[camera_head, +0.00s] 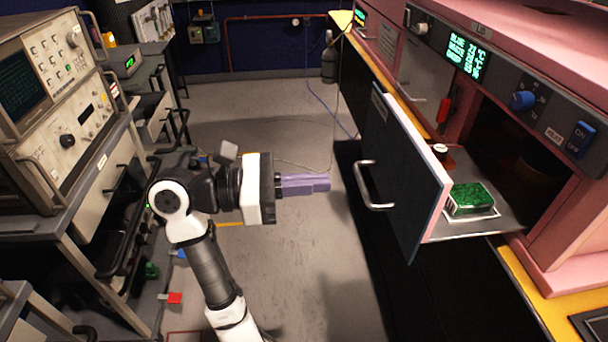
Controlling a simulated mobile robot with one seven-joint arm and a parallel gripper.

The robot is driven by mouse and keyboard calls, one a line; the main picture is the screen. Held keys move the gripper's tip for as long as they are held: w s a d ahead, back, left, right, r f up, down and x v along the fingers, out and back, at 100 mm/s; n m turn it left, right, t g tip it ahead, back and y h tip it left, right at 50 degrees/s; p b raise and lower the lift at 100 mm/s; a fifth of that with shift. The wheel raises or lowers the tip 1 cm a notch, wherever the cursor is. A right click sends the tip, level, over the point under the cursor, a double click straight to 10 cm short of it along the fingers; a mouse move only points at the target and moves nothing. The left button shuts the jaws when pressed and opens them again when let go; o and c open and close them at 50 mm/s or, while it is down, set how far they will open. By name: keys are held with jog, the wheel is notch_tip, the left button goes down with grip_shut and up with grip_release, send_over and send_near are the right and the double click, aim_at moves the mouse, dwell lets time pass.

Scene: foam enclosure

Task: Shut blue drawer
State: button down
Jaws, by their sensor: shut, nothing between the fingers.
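The blue drawer (400,190) stands pulled out of the pink cabinet on the right. Its dark blue-grey front faces left and carries a silver bar handle (369,187). Inside the drawer lie a green item on a white tray (470,200) and a small bottle with a white cap (440,158). My gripper (326,183) is in the middle of the view, left of the handle and pointing right toward it. Its purple fingers are closed together and empty. A gap shows between the fingertips and the handle.
The pink cabinet (560,225) has a lit display (466,56) and a blue knob (523,100) above the drawer. A bench with instruments (60,100) lines the left side. Grey floor (270,110) between them is mostly clear, with a thin blue cable near the cabinet.

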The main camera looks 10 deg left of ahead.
aim_at(394, 177)
jog(key=p+x, duration=0.3)
jog(key=x, duration=0.7)
jog(key=shift+w+d, duration=0.1)
